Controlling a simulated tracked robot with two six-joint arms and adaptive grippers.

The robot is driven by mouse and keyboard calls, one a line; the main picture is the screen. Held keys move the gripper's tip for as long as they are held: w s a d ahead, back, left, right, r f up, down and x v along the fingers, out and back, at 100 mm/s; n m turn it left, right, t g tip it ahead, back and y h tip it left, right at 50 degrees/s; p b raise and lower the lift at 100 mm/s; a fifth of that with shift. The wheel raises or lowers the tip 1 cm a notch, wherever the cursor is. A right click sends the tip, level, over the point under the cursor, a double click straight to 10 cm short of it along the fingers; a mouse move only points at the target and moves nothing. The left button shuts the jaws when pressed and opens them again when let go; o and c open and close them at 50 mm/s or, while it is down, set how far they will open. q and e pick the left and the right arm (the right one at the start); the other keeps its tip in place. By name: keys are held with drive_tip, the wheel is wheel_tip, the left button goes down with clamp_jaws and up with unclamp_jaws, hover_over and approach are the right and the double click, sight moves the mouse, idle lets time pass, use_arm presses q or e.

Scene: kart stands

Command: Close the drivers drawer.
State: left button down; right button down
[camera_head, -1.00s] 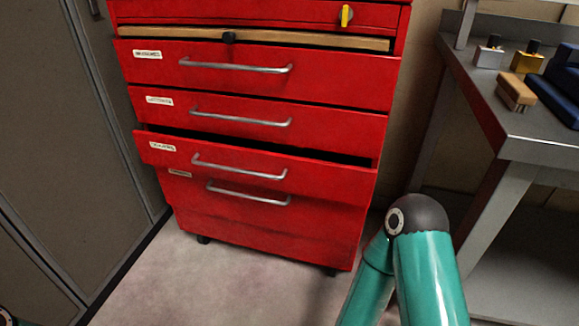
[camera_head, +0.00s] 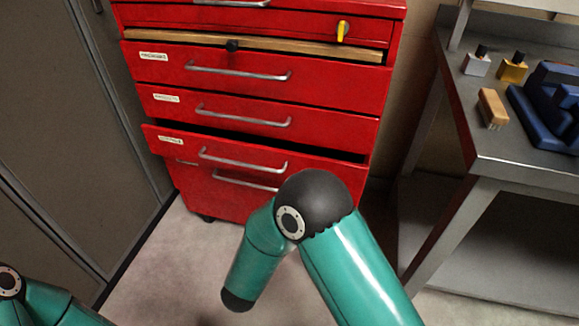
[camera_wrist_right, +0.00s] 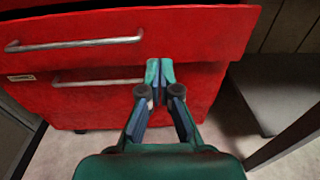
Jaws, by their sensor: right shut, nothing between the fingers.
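The red cabinet (camera_head: 350,104) has one drawer (camera_head: 323,171) pulled part way out, with a dark gap above its front. Its label is too blurred to read, so I cannot confirm it is the drivers drawer. Its metal handle (camera_head: 243,162) is bare. In the right wrist view this protruding drawer (camera_wrist_right: 200,33) fills the top. My right gripper (camera_wrist_right: 159,73) is shut and empty, its tips just below the drawer's lower edge in the picture, right of the handles; contact is unclear. In the head view my right arm's links hide part of the lower cabinet. My left gripper is out of view.
The drawers above look shut. A grey workbench (camera_head: 487,150) stands at right with a brush (camera_head: 492,107), two small bottles and a blue object on top. Dark lockers (camera_head: 75,140) stand at left. Bare floor lies before the cabinet.

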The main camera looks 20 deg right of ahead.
drive_tip(key=r+t, duration=0.1)
drive_tip(key=r, duration=0.1)
drive_tip(key=b, duration=0.2)
approach(293, 156)
drive_tip(key=x, duration=0.7)
drive_tip(key=shift+w+d, duration=0.1)
